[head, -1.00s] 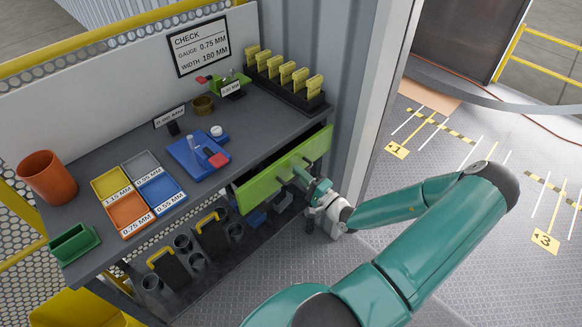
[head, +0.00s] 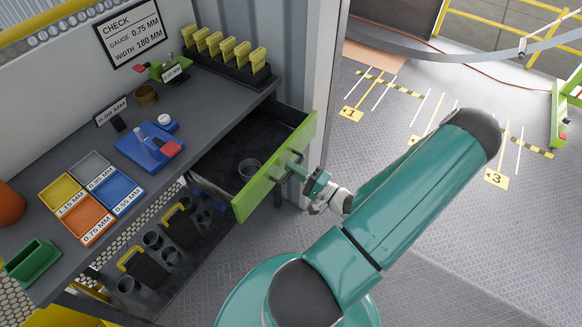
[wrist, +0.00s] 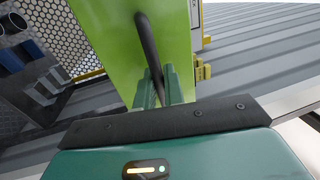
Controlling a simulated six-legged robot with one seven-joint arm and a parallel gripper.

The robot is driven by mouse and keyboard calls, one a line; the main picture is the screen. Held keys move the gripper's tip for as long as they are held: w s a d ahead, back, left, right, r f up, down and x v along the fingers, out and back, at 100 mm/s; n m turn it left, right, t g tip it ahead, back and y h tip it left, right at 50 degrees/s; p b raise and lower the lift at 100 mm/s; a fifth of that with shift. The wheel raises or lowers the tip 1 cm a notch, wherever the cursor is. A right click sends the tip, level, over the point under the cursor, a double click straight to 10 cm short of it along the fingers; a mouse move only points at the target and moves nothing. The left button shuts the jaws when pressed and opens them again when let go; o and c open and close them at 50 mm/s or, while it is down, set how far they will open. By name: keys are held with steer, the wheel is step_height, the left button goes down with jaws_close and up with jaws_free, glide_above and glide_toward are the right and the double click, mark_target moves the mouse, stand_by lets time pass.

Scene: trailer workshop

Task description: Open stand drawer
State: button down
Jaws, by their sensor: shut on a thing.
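The stand drawer (head: 226,163) has a green front (head: 262,182) and is pulled out from under the grey worktop. A black bar handle (wrist: 147,45) is on the green front in the wrist view. My gripper (head: 297,167) is at the drawer front, and its teal fingers (wrist: 152,88) are shut around the lower part of the handle.
The worktop (head: 200,120) holds coloured trays (head: 93,198), a blue fixture (head: 148,147) and a black rack of yellow-topped pieces (head: 228,62). A lower shelf carries dark cups and yellow-handled items (head: 137,259). Grey floor (head: 440,200) is open at right.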

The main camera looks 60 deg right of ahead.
steer(key=c, duration=1.7)
jaws_free()
steer(key=s+f, duration=0.1)
steer(key=s, duration=0.8)
steer(key=s+f, duration=0.1)
steer(key=s, duration=0.3)
steer(key=shift+s+d+f, duration=0.2)
steer(key=shift+s+f, duration=0.05)
steer(key=shift+f, duration=0.1)
